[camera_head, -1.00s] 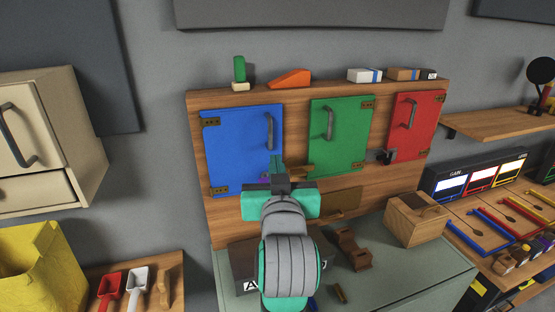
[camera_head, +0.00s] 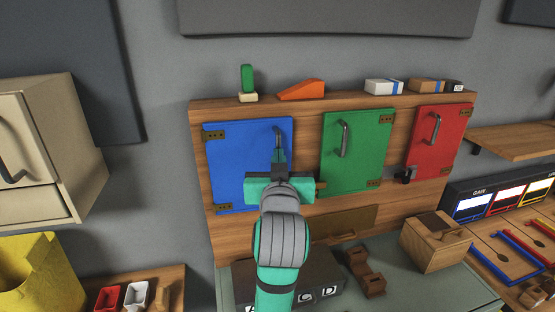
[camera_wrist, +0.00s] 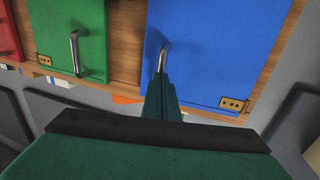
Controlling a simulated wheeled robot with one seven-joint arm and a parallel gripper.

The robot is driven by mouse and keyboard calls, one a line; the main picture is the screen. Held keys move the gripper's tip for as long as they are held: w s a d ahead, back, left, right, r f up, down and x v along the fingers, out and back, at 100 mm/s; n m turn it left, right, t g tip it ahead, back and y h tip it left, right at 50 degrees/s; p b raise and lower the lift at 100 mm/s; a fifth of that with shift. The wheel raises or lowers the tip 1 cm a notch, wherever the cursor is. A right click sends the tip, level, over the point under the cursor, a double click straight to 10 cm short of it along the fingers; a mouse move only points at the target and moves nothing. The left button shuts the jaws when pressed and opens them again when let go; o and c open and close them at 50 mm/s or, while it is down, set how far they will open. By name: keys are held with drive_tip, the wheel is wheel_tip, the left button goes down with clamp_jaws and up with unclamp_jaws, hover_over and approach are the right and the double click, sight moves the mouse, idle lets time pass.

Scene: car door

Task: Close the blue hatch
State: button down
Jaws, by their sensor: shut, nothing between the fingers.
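The blue hatch (camera_head: 240,165) is a flat door on the left of the wooden panel, with hinges on its left side and a dark curved handle (camera_head: 278,137) near its upper right. It lies flat or nearly flat against the panel; any small gap is hard to tell. My gripper (camera_head: 279,150) is in front of the hatch's right part, just below the handle, fingers shut and empty. In the wrist view the blue hatch (camera_wrist: 215,50) fills the right side, and the shut fingertips (camera_wrist: 160,80) are close to the handle; contact cannot be told.
A green hatch (camera_head: 357,160) and a red hatch (camera_head: 440,140) are to the right on the same wooden panel. Small blocks, including an orange wedge (camera_head: 302,88), sit on top. A wooden box (camera_head: 436,243) stands on the bench below. A beige cabinet (camera_head: 40,145) is at left.

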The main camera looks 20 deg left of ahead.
drive_tip(key=shift+w+a+r, duration=0.1)
drive_tip(key=shift+w+r, duration=0.1)
drive_tip(key=shift+w, duration=0.55)
